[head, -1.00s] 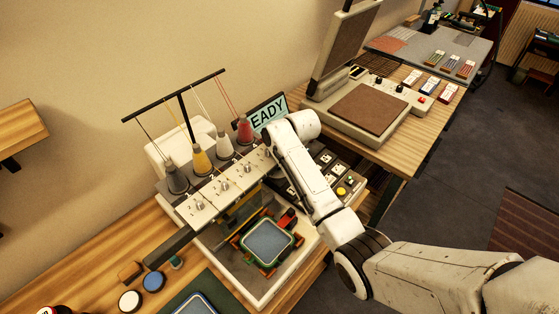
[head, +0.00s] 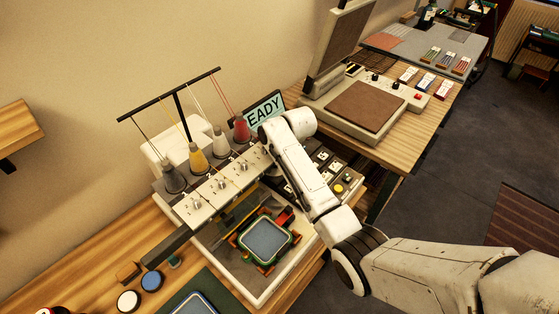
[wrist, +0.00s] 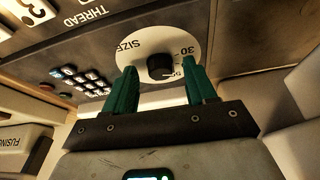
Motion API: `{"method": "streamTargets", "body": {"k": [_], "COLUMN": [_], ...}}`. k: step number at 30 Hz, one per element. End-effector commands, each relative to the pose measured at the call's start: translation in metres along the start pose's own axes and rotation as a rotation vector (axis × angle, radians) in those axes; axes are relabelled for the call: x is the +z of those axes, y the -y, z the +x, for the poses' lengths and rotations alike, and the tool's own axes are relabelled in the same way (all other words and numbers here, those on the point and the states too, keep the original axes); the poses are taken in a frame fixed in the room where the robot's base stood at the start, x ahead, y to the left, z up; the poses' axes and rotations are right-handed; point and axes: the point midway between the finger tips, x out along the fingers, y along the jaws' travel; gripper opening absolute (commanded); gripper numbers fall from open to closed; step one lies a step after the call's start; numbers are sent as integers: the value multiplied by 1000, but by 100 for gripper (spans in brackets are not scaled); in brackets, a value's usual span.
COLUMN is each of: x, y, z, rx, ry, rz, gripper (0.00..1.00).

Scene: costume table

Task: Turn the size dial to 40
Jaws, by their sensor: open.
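The size dial is a dark knob (wrist: 160,67) on a round pale plate (wrist: 150,44) marked "SIZE" and "30", with another mark partly hidden near the right finger. It shows in the wrist view on the machine's dark panel. My gripper (wrist: 163,82) is open, its two green fingers on either side of the knob in the picture. I cannot tell whether they touch it. The knob's setting is not clear. In the head view my arm hides the dial and the gripper at the embroidery machine (head: 215,195).
Several keypad buttons (wrist: 85,78) and the "THREAD" label lie left of the dial in the wrist view. In the head view, spools with threads stand on the machine, a hoop (head: 266,238) sits below, and a heat press (head: 365,107) stands on the table behind.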

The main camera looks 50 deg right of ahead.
Motion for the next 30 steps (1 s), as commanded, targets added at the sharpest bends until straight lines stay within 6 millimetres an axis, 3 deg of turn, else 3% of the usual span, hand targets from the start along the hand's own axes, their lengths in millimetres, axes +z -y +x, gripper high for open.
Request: {"method": "streamTargets", "body": {"k": [6, 21, 30], "x": [2, 87, 110], "y": [0, 0, 0], "z": [-11, -45, -57], "rx": [0, 1, 1], "ry": [-2, -2, -1], "rz": [0, 2, 0], "gripper": [56, 56, 56]}}
